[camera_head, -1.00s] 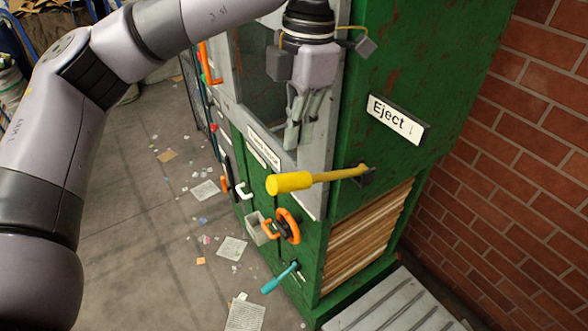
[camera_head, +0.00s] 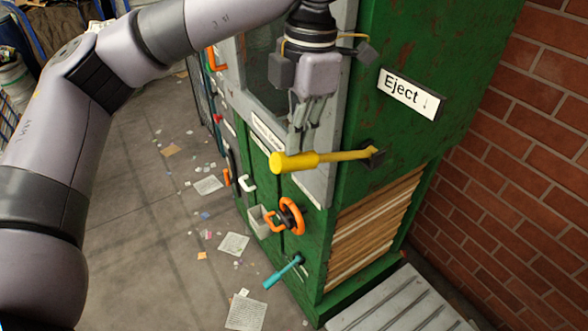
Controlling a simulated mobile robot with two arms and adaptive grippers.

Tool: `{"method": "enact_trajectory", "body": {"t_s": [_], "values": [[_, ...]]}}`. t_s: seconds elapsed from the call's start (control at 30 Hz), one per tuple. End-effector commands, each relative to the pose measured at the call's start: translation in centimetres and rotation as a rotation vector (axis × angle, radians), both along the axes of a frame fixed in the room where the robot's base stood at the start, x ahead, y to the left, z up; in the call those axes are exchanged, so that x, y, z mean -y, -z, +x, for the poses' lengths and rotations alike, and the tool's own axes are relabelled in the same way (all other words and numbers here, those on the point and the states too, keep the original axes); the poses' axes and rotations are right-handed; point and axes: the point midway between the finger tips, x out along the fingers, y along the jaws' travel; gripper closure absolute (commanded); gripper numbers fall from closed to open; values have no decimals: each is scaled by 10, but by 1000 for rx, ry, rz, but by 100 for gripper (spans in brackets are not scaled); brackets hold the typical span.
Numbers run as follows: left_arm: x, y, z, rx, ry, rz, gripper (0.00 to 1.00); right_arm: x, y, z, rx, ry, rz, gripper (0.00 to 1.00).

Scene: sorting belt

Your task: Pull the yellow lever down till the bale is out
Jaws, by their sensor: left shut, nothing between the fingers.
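The yellow lever (camera_head: 318,159) sticks out to the left from its pivot on the green baler's side, close to level, with its thick grip at the left end. The bale (camera_head: 372,232) shows as stacked tan layers in the opening low on the machine's side, inside the frame. My left gripper (camera_head: 306,140) points down just above the lever, between its grip and pivot. Its fingers are shut and empty. The fingertips end close to the lever's top; I cannot tell whether they touch it. My right gripper is out of view.
The "Eject" sign (camera_head: 410,93) with a down arrow is above the lever. An orange handwheel (camera_head: 291,217) and a teal lever (camera_head: 283,272) are lower on the front. A grey slatted platform (camera_head: 395,310) lies below the bale. A brick wall (camera_head: 500,190) stands right.

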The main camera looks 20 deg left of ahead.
Motion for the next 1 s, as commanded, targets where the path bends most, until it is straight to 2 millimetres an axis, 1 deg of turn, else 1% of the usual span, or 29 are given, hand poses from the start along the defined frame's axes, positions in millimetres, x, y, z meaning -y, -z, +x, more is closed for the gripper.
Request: {"method": "enact_trajectory", "body": {"t_s": [0.03, 0.1, 0.43, 0.53, 0.67, 0.9, 1.0], "values": [[0, 8, 0, 1, 0, -1, 100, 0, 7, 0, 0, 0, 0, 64], [0, 11, 0, 1, 0, -1, 100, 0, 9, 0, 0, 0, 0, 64], [-1, 10, -1, 1, 0, -1, 100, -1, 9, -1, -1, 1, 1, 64], [-1, 13, -1, 1, 0, -1, 100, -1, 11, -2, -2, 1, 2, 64], [-1, 26, -1, 0, 0, 0, 100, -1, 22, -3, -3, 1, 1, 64], [0, 54, 0, 1, 0, -1, 100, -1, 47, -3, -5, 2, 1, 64], [0, 56, 0, 1, 0, -1, 100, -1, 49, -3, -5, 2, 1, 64]]}}
